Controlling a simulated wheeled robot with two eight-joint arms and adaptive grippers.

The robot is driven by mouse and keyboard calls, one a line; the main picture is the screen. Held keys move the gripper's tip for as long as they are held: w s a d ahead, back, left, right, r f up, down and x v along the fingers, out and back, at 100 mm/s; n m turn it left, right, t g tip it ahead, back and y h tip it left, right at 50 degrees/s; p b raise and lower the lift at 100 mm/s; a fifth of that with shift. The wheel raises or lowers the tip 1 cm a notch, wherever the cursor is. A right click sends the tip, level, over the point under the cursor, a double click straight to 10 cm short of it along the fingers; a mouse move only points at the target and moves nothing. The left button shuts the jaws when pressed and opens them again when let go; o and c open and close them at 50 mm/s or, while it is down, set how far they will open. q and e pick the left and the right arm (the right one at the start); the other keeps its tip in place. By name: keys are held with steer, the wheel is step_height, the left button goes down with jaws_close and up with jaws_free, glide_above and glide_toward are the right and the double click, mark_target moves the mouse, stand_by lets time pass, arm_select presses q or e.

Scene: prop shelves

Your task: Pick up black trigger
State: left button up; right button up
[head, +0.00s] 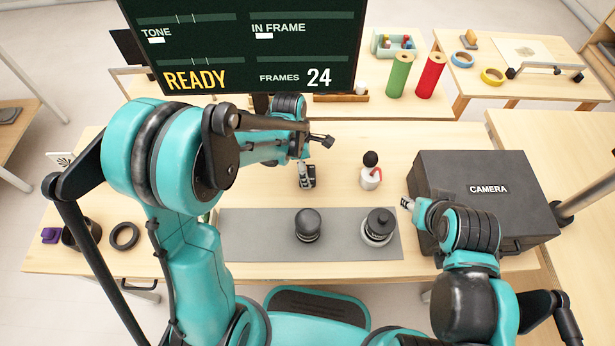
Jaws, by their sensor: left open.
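My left gripper (307,178) points down over the table, just behind the grey mat (255,238). Its fingers are small in the head view, and they are open with nothing seen held. I cannot make out the black trigger for certain; my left arm and gripper hide part of the table. A black domed thing (307,225) stands on the mat in front of the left gripper, apart from it. My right gripper (407,203) is at the left side of the camera case, mostly hidden by its own wrist; its fingers cannot be judged.
A round black-topped thing (379,226) stands on the mat's right part. A white bottle with a black bulb (370,178) stands behind it. The black camera case (485,200) fills the right. A black ring (124,236) lies at left. A screen (250,45) rises behind.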

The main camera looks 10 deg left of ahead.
arm_select(q)
steer(key=f, duration=0.1)
steer(key=f+b, duration=0.1)
steer(key=f, duration=0.1)
steer(key=shift+w+d+f, duration=0.1)
steer(key=shift+w+d, duration=0.05)
steer(key=shift+d, duration=0.05)
steer(key=shift+c, duration=0.4)
steer(key=c, duration=1.2)
steer(key=shift+r, duration=0.2)
